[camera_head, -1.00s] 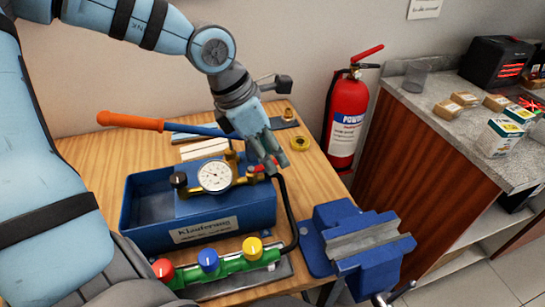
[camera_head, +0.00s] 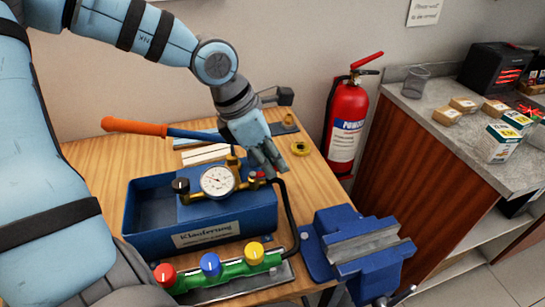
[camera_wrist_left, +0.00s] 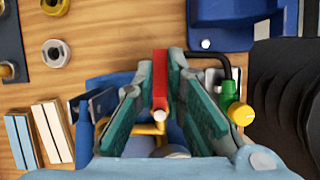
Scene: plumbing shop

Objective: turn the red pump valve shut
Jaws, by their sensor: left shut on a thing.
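The blue test pump (camera_head: 150,238) stands on the wooden bench with a round gauge (camera_head: 217,181) and brass fittings on top. Its red valve handle (camera_head: 257,175) is at the right end of the brass fitting, partly hidden by my gripper. In the left wrist view the red handle (camera_wrist_left: 160,75) is a narrow bar lying lengthwise between the two fingers. My left gripper (camera_head: 272,166) is over the handle, fingers pointing down, and is shut on it. It also shows in the left wrist view (camera_wrist_left: 160,90). My right gripper is not in view.
A green manifold (camera_head: 235,269) with red, blue and yellow knobs is in front. A blue vise (camera_head: 350,245) is at the right, with a black hose (camera_head: 291,215) beside it. A fire extinguisher (camera_head: 346,125) stands behind.

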